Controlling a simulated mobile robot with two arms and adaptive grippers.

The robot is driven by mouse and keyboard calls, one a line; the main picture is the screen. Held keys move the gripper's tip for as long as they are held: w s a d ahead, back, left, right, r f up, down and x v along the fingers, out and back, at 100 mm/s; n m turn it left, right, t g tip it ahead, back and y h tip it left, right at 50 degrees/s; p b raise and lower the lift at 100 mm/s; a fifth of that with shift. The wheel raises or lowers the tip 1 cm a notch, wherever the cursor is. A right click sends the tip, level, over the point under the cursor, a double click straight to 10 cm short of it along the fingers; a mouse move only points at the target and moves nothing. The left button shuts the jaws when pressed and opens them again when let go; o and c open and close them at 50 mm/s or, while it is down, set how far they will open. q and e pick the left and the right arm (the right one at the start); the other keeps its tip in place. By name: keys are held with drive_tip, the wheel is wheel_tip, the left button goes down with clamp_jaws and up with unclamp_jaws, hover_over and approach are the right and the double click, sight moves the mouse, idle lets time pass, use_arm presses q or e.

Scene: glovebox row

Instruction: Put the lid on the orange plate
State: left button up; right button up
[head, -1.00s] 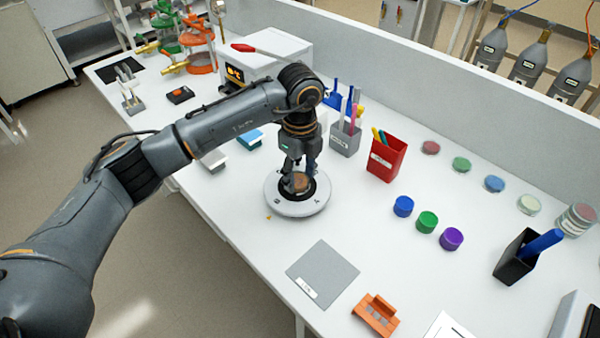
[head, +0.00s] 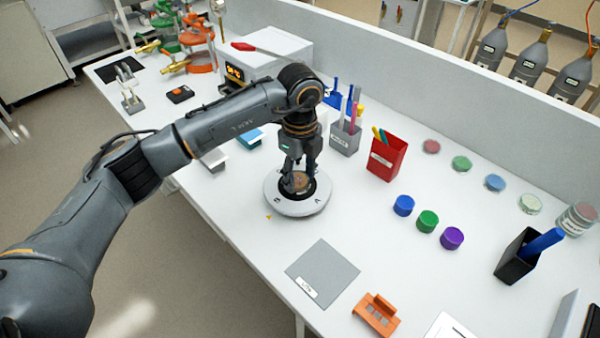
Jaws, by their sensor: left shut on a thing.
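The orange plate (head: 299,183) is a small brownish-orange disc in the dark centre of a round white turntable (head: 283,208) in the head view. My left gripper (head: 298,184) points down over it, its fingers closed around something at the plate. A clear lid seems to be between the fingers, but it is hard to make out against the plate. I cannot tell whether it rests on the plate or hangs just above. The fingers hide part of the plate. My right gripper is not in view.
A red holder (head: 386,158) and a grey pen cup (head: 344,140) stand behind the turntable. Blue, green and purple caps (head: 427,221) sit to its right. A grey mat (head: 322,272) and an orange rack (head: 376,313) lie toward the front. Bench between them is clear.

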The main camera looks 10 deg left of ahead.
use_arm(q)
drive_tip(key=o, duration=0.8)
